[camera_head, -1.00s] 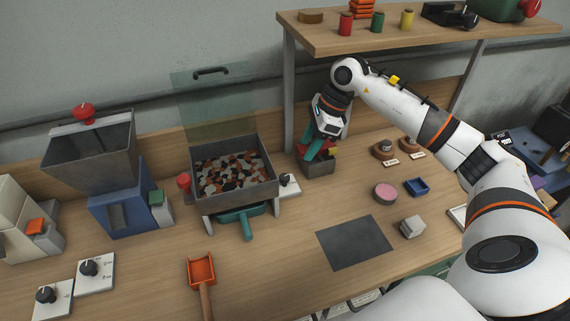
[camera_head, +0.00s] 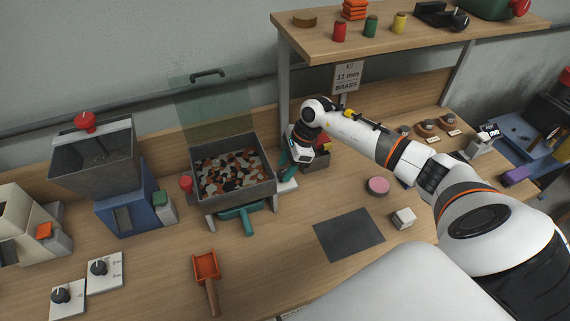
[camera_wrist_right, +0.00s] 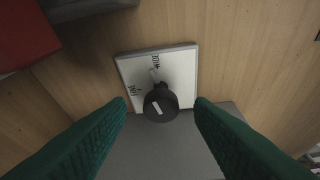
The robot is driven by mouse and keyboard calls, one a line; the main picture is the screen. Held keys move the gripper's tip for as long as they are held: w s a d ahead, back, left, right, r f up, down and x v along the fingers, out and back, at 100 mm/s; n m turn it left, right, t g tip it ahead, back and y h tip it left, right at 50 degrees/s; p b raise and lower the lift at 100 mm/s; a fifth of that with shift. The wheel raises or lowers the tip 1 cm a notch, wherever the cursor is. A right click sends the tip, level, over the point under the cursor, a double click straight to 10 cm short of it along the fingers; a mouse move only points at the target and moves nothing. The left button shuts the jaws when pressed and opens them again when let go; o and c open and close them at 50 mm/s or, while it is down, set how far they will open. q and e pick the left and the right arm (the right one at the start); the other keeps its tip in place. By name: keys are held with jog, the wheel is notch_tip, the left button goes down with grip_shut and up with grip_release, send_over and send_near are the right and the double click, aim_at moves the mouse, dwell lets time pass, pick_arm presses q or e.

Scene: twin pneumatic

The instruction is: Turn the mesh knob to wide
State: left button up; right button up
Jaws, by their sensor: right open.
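The mesh knob (camera_wrist_right: 161,103) is black and round with a white mark. In the head view the plate (camera_head: 288,187) lies at the right side of the sieve box (camera_head: 276,190), and the gripper hides the knob. My right gripper (camera_head: 287,170) points down over it. In the right wrist view the green fingers of this gripper (camera_wrist_right: 161,106) are open, one on each side of the knob, with gaps showing. My left gripper is not in view.
A teal-handled tray (camera_head: 238,218) is under the sieve box. Two other knob plates (camera_head: 105,272) (camera_head: 68,300) lie at the front left. A grey mat (camera_head: 349,235) and a pink disc (camera_head: 378,186) lie to the right.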

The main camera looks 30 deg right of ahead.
jog(key=shift+a+f, duration=0.25)
jog(key=shift+f, duration=0.3)
jog(key=c, duration=1)
jog(key=shift+m+t, duration=0.5)
jog(key=shift+m, duration=1)
jog(key=o, duration=1)
jog(key=shift+s, duration=0.1)
jog(key=shift+r, duration=0.15)
